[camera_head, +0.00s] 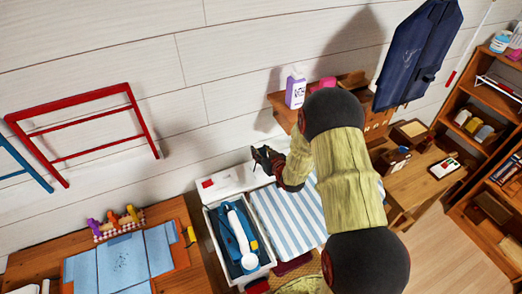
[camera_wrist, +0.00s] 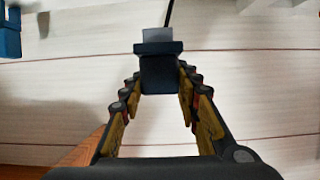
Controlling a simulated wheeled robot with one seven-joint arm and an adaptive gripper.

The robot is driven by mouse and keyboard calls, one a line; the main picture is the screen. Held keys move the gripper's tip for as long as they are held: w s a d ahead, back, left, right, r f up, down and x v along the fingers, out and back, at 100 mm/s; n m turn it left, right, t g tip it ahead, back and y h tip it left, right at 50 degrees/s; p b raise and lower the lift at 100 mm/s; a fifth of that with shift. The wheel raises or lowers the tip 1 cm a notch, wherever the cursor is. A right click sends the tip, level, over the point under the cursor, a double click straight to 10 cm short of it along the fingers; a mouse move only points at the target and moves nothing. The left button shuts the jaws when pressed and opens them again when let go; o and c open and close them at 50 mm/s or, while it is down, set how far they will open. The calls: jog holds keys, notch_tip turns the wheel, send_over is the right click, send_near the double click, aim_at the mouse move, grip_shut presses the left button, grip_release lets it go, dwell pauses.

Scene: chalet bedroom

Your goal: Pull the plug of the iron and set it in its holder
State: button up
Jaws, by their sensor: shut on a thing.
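My gripper (camera_head: 265,158) is above the striped ironing cloth, in front of the white plank wall. In the wrist view its fingers (camera_wrist: 160,85) close on the sides of a dark block, which looks like the plug (camera_wrist: 160,68). A grey piece (camera_wrist: 157,40) and a thin dark cord (camera_wrist: 168,14) show beyond it. The blue and white iron (camera_head: 238,237) lies in a pale open tray (camera_head: 211,238). A white box with a red patch (camera_head: 225,181) is behind the tray, left of my gripper. I cannot make out a separate plug holder.
The blue-and-white striped cloth (camera_head: 285,217) lies right of the tray. A purple bottle (camera_head: 295,91) stands on a wooden shelf (camera_head: 283,109) near my arm. A wooden table with blue sheets (camera_head: 122,262) is at left. A red rack (camera_head: 97,98) is on the wall.

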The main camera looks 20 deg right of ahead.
jog(key=shift+f+b, duration=1.4)
jog(key=shift+f, duration=1.45)
jog(key=shift+f+b, duration=0.75)
jog(key=shift+f+b, duration=0.2)
jog(key=shift+b, duration=0.1)
jog(key=o, duration=1.2)
jog(key=shift+o, duration=0.2)
